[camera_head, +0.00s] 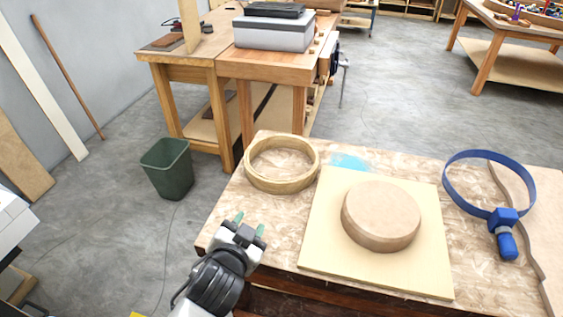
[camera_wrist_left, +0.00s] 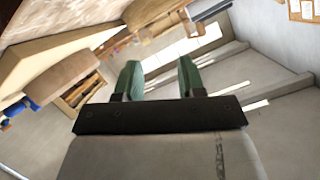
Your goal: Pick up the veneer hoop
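The veneer hoop (camera_head: 250,177) is a pale wooden ring lying flat at the back left of the table in the head view. My left gripper (camera_head: 251,222) is over the table's left front part, in front of the hoop and apart from it. Its two green-tipped fingers are spread with nothing between them. The fingers (camera_wrist_left: 158,75) also show open and empty in the left wrist view. My right gripper is in neither view.
A round wooden form (camera_head: 381,212) sits on a pale square board (camera_head: 325,215) at the table's middle. A blue band clamp (camera_head: 506,218) lies at the right. A green bin (camera_head: 167,168) stands on the floor left of the table (camera_head: 233,212).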

